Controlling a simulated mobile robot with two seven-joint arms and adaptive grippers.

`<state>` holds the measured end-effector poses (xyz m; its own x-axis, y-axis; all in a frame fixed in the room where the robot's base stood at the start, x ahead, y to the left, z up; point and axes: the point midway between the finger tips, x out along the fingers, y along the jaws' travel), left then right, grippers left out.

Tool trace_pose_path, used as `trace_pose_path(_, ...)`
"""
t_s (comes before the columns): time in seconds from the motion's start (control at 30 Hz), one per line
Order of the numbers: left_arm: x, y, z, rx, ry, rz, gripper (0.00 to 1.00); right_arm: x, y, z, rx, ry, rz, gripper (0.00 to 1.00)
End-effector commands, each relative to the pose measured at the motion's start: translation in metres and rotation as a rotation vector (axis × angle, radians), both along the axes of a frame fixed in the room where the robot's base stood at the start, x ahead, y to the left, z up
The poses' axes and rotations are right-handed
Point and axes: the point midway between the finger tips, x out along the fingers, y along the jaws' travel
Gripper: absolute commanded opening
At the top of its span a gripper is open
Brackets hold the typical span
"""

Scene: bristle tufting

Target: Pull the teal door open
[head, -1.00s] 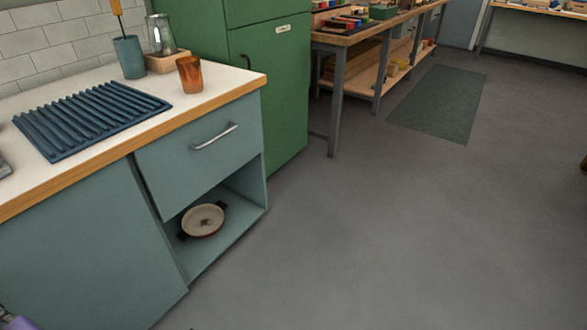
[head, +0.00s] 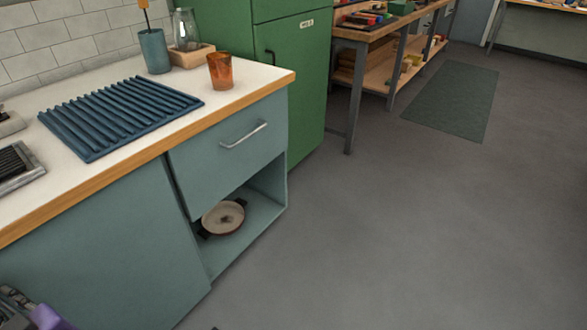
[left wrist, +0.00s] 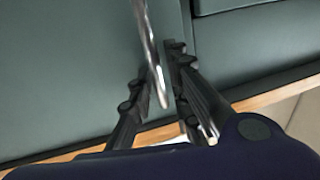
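The teal door (head: 95,245) is the flat front panel at the lower left of the counter cabinet. It looks closed, with no clear gap at its edge. Its handle is out of sight in the head view. In the left wrist view a slim metal bar handle (left wrist: 151,55) stands in front of the teal door surface (left wrist: 75,70). My left gripper (left wrist: 157,75) has its fingers apart, one on each side of the bar. I cannot tell whether either finger touches it. Part of my left arm shows at the bottom left of the head view. My right gripper is out of view.
Beside the door are a drawer (head: 222,150) with a metal handle and an open shelf holding a round pan (head: 223,217). On the counter are a ribbed blue mat (head: 118,115) and an amber cup (head: 220,71). A green fridge (head: 285,60) stands beyond. The floor (head: 400,230) is clear.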

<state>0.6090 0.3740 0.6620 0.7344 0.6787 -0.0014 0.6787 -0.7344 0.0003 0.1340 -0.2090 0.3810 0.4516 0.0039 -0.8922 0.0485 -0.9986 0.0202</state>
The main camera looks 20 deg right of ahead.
Motion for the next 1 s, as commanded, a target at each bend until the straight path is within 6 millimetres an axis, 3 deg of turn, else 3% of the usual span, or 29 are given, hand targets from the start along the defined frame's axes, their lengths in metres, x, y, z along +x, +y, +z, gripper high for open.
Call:
trace_pose_path(0.27, -0.0002, -0.0002, -0.0001, 0.000, 0.000, 0.000, 0.16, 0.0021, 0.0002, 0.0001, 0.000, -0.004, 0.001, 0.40)
trace_pose_path(0.4, -0.0002, -0.0001, -0.0001, 0.000, 0.000, 0.000, 0.00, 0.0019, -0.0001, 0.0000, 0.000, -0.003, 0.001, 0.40)
trace_pose_path(1.0, -0.0007, 0.0005, -0.0013, -0.001, 0.001, 0.022, 0.00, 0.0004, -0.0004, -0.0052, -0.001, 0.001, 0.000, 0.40)
